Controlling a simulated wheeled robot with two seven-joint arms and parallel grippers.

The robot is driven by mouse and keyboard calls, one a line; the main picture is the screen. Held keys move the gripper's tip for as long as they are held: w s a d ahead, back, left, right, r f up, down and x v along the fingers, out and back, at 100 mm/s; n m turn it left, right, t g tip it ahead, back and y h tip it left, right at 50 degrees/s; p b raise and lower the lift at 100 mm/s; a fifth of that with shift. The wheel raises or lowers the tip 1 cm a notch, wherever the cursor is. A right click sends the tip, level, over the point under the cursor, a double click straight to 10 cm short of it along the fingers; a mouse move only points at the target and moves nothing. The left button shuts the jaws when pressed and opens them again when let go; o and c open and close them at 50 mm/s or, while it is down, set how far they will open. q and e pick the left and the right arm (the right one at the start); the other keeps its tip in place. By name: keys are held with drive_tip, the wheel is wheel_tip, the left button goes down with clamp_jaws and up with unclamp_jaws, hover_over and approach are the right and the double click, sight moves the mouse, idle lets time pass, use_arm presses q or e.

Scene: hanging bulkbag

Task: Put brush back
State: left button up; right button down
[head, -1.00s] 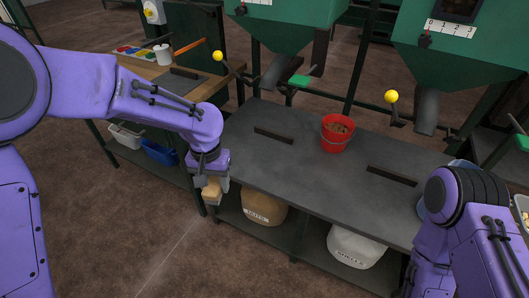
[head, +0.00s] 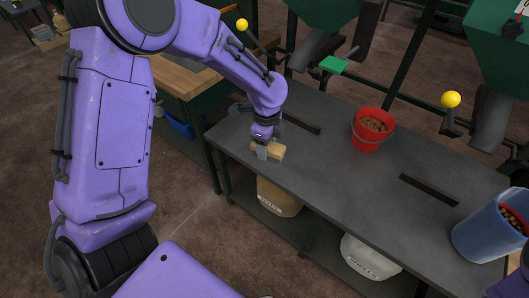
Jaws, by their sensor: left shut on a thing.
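My left gripper (head: 265,149) is shut on the brush (head: 273,150), a small tan wooden block, over the left front part of the dark grey table (head: 330,185). The fingers hide part of the brush and its bristles cannot be made out. I cannot tell whether it touches the tabletop. My right gripper is out of view; only a bit of purple shows at the bottom right edge.
A red bucket (head: 368,136) with brown contents stands at the table's back. A blue bucket (head: 484,233) stands at the right end. Dark bars (head: 428,189) lie on the top. Green hoppers (head: 490,45) with yellow-knobbed levers hang above. Bags (head: 370,255) sit on the lower shelf.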

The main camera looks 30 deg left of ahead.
use_arm(q)
drive_tip(key=shift+a+f+m, duration=0.6)
drive_tip(key=shift+a+m, duration=0.05)
drive_tip(key=shift+m, duration=0.55)
drive_tip(key=w+a+f, duration=0.2)
drive_tip(key=w+f, duration=0.1)
drive_tip(key=w+a+f, duration=0.3)
drive_tip(key=w, duration=0.1)
drive_tip(key=w+a+f, duration=0.2)
drive_tip(key=w+f, duration=0.1)
drive_tip(key=w, duration=0.1)
drive_tip(key=shift+w+a+f, duration=0.1)
drive_tip(key=shift+a+f, duration=0.1)
drive_tip(key=shift+f, duration=0.05)
wheel_tip(320, 180, down, 3)
drive_tip(key=shift+w+a+r, duration=0.1)
drive_tip(key=shift+w+r, duration=0.05)
drive_tip(key=shift+r, duration=0.05)
drive_tip(key=shift+f, duration=0.4)
drive_tip(key=shift+f, duration=0.15)
drive_tip(key=o, duration=1)
